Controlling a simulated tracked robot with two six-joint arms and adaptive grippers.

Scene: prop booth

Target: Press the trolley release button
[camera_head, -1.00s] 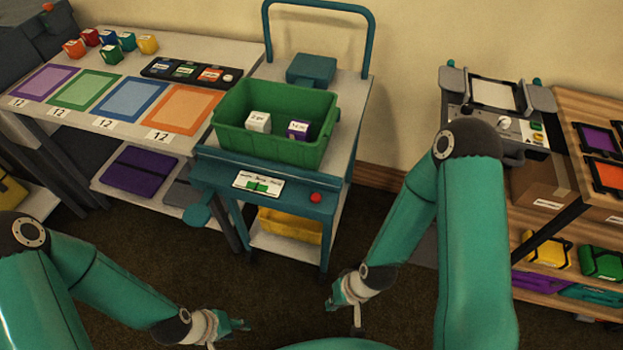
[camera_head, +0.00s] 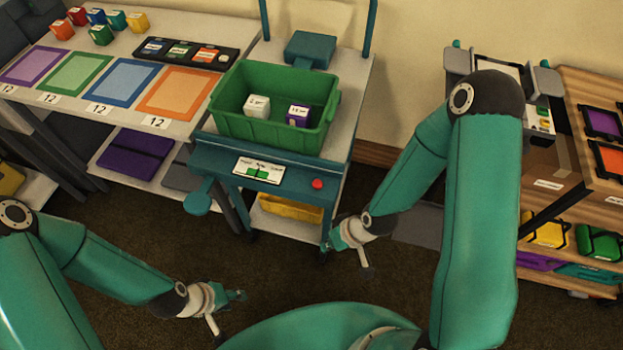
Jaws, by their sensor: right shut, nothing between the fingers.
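A red button (camera_head: 317,184) sits on the right part of the teal front panel of the trolley (camera_head: 220,165). A white label with green marks (camera_head: 258,170) is on the same panel, left of the button. My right gripper (camera_head: 332,242) is shut and empty, below and slightly right of the button in the picture, apart from it, near the trolley's lower right front. My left gripper (camera_head: 238,296) is low over the floor, in front of the trolley and away from the button; its fingers are too small to tell whether they are open.
A green bin (camera_head: 265,136) with a white and a purple block stands on the trolley. A yellow bin (camera_head: 290,208) is on its lower shelf. A table with coloured mats (camera_head: 175,92) is at left, a wooden shelf (camera_head: 570,88) at right. Dark floor (camera_head: 290,270) lies clear in front.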

